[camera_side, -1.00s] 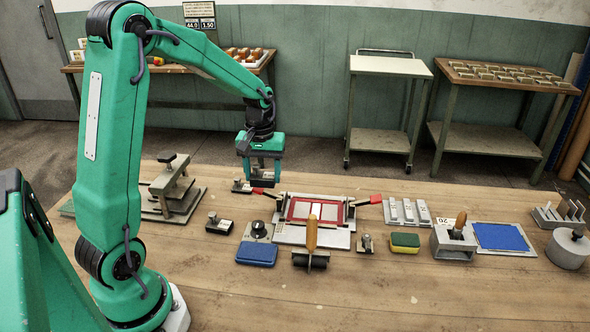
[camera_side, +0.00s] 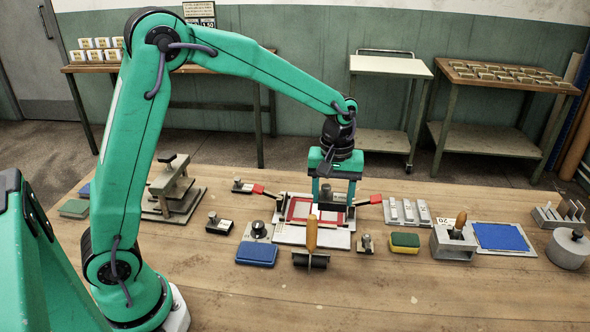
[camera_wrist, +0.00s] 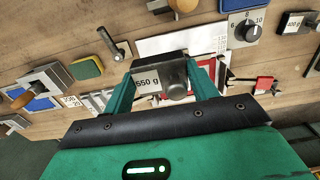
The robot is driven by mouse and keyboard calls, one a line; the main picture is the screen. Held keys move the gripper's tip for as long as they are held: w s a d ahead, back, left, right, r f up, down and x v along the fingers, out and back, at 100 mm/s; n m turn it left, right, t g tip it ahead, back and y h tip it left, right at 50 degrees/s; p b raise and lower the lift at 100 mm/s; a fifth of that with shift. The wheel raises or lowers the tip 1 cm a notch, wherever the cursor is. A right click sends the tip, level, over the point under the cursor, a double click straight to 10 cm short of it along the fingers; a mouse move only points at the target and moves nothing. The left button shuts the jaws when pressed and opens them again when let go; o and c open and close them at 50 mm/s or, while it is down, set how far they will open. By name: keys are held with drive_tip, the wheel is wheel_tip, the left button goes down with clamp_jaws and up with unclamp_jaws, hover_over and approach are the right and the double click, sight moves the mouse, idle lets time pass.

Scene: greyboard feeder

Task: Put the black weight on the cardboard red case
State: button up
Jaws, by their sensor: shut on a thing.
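My gripper (camera_side: 334,200) is shut on a dark block-shaped weight labelled 650 g (camera_wrist: 147,84). In the wrist view the weight sits between the two green fingers of the gripper (camera_wrist: 163,82). The red case (camera_side: 303,210), a red frame around pale card panels, lies on a flat fixture in the side view. The gripper and weight are over its right rear part. I cannot tell whether the weight touches it. In the wrist view the weight and fingers hide most of the case, with a red edge (camera_wrist: 222,46) showing beside them.
Red-handled clamps (camera_side: 369,199) flank the case. A roller with a wooden handle (camera_side: 311,232) stands in front. The front of the table is clear.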

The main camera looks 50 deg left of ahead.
hover_over(316, 211)
wheel_tip(316, 211, down, 7)
drive_tip(key=shift+r, duration=0.1)
idle(0.4)
drive_tip(key=shift+f, duration=2.05)
drive_tip(key=shift+f, duration=0.15)
drive_tip(key=o, duration=1.4)
